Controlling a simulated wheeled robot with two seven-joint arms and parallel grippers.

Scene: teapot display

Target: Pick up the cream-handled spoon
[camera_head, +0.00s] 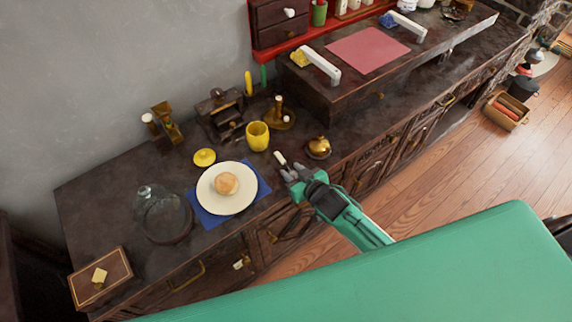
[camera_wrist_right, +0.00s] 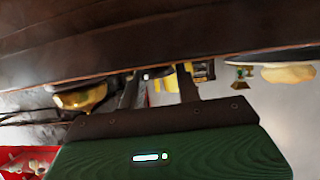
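A cream handle (camera_head: 280,158), which looks like the spoon's, lies on the dark cabinet top just beyond my right gripper's fingertips. The rest of the spoon is hidden by the gripper or too small to make out. My right gripper (camera_head: 291,172) is low at the cabinet's front edge. In the right wrist view its two dark fingers (camera_wrist_right: 159,88) stand apart, with a small pale spot between them that I cannot identify for sure. I cannot tell whether the fingers touch the spoon. My left gripper is not in view.
A small brass pot (camera_head: 318,148) stands close to the right of the gripper. A white plate (camera_head: 211,205) with a bun sits on a blue napkin to the left. A yellow cup (camera_head: 258,137) and a candle holder (camera_head: 280,118) stand behind. A glass dome (camera_head: 160,212) is farther left.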

